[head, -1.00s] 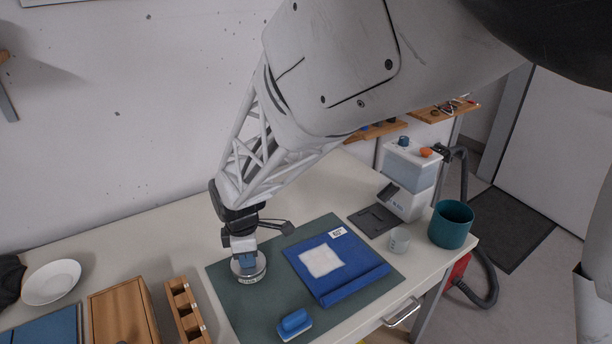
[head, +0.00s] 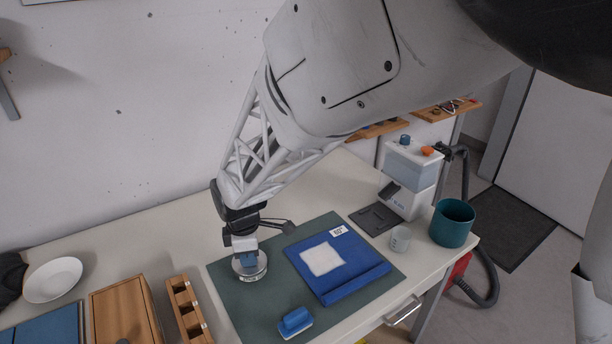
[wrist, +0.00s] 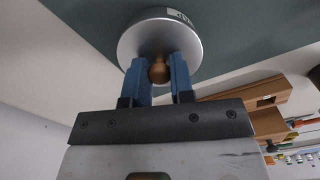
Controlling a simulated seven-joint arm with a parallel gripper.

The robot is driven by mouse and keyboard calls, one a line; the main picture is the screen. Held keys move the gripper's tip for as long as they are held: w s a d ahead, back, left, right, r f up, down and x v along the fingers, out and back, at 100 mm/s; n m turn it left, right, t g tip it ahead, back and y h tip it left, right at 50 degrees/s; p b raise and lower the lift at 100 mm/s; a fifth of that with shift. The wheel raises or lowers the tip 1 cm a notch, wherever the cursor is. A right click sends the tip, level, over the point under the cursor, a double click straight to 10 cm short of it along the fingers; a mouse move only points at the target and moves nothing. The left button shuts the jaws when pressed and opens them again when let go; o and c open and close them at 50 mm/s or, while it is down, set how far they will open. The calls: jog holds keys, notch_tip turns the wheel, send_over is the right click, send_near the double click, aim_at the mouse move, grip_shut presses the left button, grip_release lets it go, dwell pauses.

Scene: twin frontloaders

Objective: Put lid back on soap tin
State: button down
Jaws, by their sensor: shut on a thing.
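The silver round soap tin (head: 252,278) with a small label on its side stands on the dark green mat, below my gripper (head: 248,260). In the wrist view the round silver lid (wrist: 143,43) faces me, with a brass-coloured knob (wrist: 159,71) at its middle. The blue fingers of my gripper (wrist: 157,73) are on either side of this knob and shut on it. The label also shows on the side wall in the wrist view. The lid and tin appear lined up as one body; I cannot tell whether any gap is between them.
A blue folder-like pouch (head: 345,285) with a pale patch lies right of the tin, and a blue-handled brush (head: 296,321) lies in front. A wooden rack (head: 187,310) stands to the left.

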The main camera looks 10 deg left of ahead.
jog(key=shift+c, duration=2.1)
grip_release()
jog(key=shift+r, duration=0.1)
jog(key=shift+r, duration=3.4)
grip_shut()
jog(key=shift+f, duration=2.6)
